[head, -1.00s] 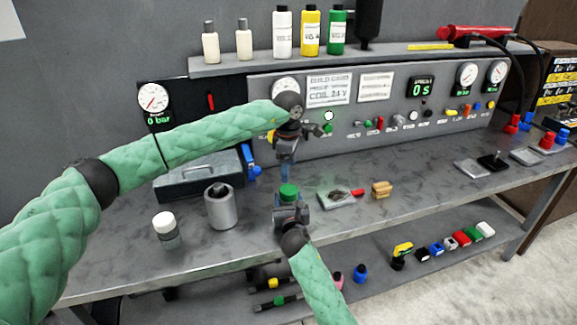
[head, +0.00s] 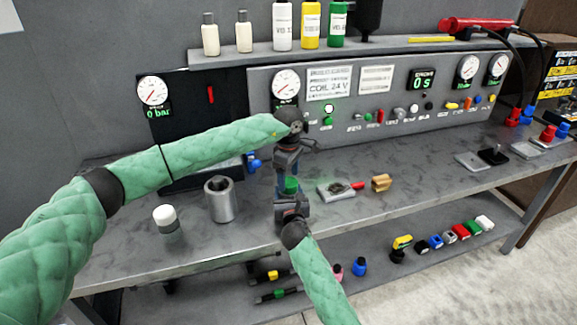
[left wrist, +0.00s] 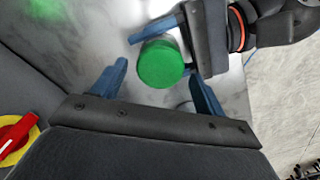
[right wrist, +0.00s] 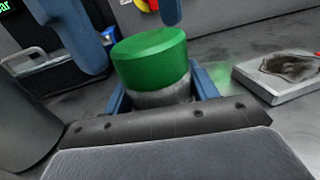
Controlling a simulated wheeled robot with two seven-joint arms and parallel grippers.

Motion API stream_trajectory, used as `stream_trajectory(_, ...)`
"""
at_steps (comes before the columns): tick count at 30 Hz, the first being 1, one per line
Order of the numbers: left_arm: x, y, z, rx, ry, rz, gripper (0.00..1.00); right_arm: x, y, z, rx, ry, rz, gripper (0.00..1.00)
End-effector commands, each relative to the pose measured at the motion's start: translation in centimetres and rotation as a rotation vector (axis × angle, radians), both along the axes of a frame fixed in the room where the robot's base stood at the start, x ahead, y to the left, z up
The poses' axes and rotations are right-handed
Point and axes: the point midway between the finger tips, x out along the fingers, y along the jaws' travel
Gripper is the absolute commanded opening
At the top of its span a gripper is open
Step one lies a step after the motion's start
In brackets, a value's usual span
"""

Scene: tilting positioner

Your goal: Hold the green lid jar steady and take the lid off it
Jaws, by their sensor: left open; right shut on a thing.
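The green lid jar stands upright on the bench, its green lid (head: 291,185) on top; the lid also shows in the left wrist view (left wrist: 161,63) and, over the pale jar body (right wrist: 160,97), in the right wrist view (right wrist: 150,56). My right gripper (head: 291,205) is shut on the jar body below the lid, coming from the front. My left gripper (head: 288,180) is open and points down just above the lid. In the left wrist view its blue fingers (left wrist: 160,85) are on either side of the lid, apart from it. The jar's lower part is hidden by my right gripper.
A grey metal cup (head: 220,203) and a white-capped jar (head: 167,222) stand to the left. The control panel (head: 440,120) rises behind.

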Motion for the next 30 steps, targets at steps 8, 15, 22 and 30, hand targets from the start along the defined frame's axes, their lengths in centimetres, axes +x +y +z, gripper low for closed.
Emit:
stream_trajectory(8, 0.0, 0.0, -1.6, 0.0, 0.0, 0.001, 0.73, 0.0, 0.0, -0.2, 0.0, 0.003, 0.0, 0.0)
stream_trajectory(15, 0.0, 0.0, -1.6, 0.0, 0.0, 0.001, 0.59, 0.0, 0.0, -0.2, 0.0, 0.003, 0.0, 0.0)
stream_trajectory(22, 0.0, 0.0, -1.6, 0.0, 0.0, 0.001, 0.26, 0.0, 0.0, -0.2, 0.0, 0.003, 0.0, 0.0)
stream_trajectory(30, 0.0, 0.0, -1.6, 0.0, -0.001, 0.049, 0.26, 0.0, 0.0, -0.2, 0.0, 0.002, 0.0, 0.0)
